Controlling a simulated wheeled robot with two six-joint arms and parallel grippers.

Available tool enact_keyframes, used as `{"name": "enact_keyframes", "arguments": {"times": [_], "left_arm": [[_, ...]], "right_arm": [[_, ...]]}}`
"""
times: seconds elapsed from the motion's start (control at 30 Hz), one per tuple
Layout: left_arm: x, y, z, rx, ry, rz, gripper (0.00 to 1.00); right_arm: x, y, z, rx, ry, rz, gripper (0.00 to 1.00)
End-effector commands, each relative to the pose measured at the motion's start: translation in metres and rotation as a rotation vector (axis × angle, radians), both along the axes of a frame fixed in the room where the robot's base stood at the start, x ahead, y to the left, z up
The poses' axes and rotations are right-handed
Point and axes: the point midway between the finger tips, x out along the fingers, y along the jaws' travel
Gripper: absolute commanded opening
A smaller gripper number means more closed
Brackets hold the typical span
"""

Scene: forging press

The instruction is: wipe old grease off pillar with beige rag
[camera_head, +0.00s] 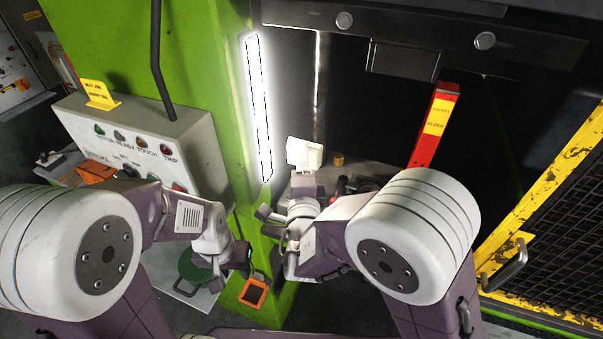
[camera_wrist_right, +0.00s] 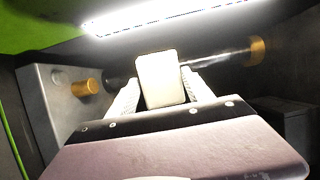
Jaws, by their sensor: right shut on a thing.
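The beige rag (camera_head: 305,152) shows as a pale folded pad at the tip of my right gripper (camera_head: 303,172). In the right wrist view the rag (camera_wrist_right: 161,80) sits between the two fingers of the right gripper (camera_wrist_right: 160,98), which is shut on it. The pillar (camera_wrist_right: 225,61) is a dark, shiny rod behind the rag, with a brass collar at its right end; the rag hides its middle. I cannot tell whether they touch. In the head view the pillar (camera_head: 318,80) shows as a bright vertical streak. My left gripper (camera_head: 243,256) is low by the green frame; its jaws are unclear.
A lit strip (camera_head: 257,105) runs down the green press frame (camera_head: 215,90). A grey control box (camera_head: 130,130) stands at left. A red block (camera_head: 434,125) stands right of the pillar. A yellow mesh gate (camera_head: 545,180) bounds the right side. A brass stub (camera_wrist_right: 86,88) shows near the pillar.

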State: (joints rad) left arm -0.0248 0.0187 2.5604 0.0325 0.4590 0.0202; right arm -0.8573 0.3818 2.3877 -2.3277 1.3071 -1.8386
Motion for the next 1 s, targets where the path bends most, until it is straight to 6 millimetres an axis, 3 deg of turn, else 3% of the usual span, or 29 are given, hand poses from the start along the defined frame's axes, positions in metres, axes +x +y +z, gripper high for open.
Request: {"name": "enact_keyframes", "arguments": {"times": [0.57, 1.0], "left_arm": [[0.0, 0.0, 0.0, 0.0, 0.0, 0.0, 0.36], [0.0, 0.0, -0.022, 0.0, 0.0, 0.0, 0.36]], "right_arm": [[0.085, 0.001, -0.009, -0.001, -0.001, -0.003, 0.27], [0.131, -0.014, -0.026, 0.0, -0.001, -0.001, 0.27]]}}
